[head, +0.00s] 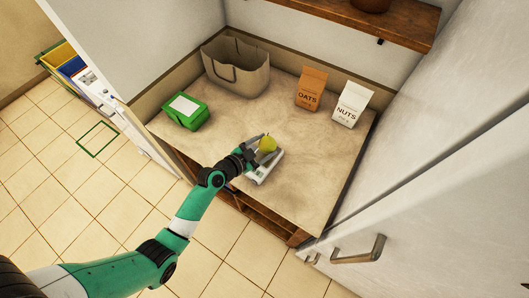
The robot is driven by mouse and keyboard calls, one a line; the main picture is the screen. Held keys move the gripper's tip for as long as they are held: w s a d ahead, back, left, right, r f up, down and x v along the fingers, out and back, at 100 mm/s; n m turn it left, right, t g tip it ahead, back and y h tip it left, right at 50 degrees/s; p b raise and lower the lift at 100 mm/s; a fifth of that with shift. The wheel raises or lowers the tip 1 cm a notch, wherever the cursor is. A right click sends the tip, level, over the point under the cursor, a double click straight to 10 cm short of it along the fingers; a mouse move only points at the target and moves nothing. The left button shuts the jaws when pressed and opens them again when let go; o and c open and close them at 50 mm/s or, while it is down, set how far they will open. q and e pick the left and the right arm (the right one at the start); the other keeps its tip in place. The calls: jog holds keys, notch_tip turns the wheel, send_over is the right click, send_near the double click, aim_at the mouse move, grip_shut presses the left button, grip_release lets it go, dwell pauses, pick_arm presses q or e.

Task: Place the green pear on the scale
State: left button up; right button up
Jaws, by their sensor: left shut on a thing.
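The yellow-green pear (267,144) is at the end of my left arm, held over or at the scale. My left gripper (259,146) is shut on the pear and partly hides it. The scale (264,170) is a small whitish-grey slab near the front edge of the counter, just below the pear in the picture. I cannot tell whether the pear touches the scale. My right gripper is not in view.
A green box (186,112) with a white label, a beige bag (237,66), an orange oats bag (311,88) and a white nuts bag (351,104) stand toward the back of the counter (318,165). The middle and right front are clear. A wooden shelf (375,17) hangs above.

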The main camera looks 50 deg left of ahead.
aim_at(263, 151)
pick_arm(q)
notch_tip(263, 151, down, 4)
jog(key=shift+w+a+r+b, duration=0.15)
jog(key=shift+b, duration=0.7)
jog(key=shift+r, duration=0.1)
jog(key=shift+f, duration=0.25)
jog(key=o, duration=1.4)
jog(key=shift+r, duration=0.25)
jog(key=shift+s+r, duration=0.1)
jog(key=shift+s, duration=0.15)
jog(key=p+v, duration=0.1)
jog(key=v, duration=1)
jog(key=shift+s+p, duration=0.2)
jog(key=shift+p, duration=0.15)
